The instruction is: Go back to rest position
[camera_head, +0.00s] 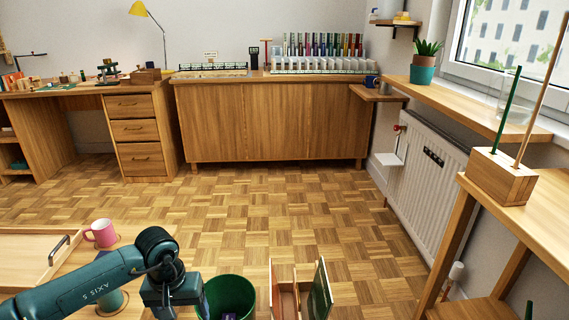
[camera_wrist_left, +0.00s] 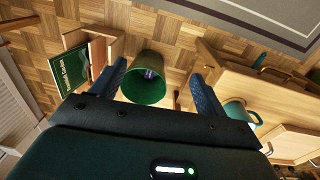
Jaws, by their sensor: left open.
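My left gripper (camera_wrist_left: 158,70) is open, with two blue fingers spread and nothing between them. In the head view my left arm comes in from the lower left and bends down at the wrist; its fingertips are not clear there. Beyond the fingers in the wrist view is a dark green bin (camera_wrist_left: 144,90), with something small and purple inside. The same bin (camera_head: 230,297) is just right of my wrist in the head view. My right gripper is in neither view.
A pink mug (camera_head: 102,233) and a wooden tray (camera_head: 30,258) are on the table at left. A wooden box (camera_head: 284,285) with a green book (camera_head: 320,294) stands right of the bin. A shelf (camera_head: 535,200) borders the right; the middle floor is clear.

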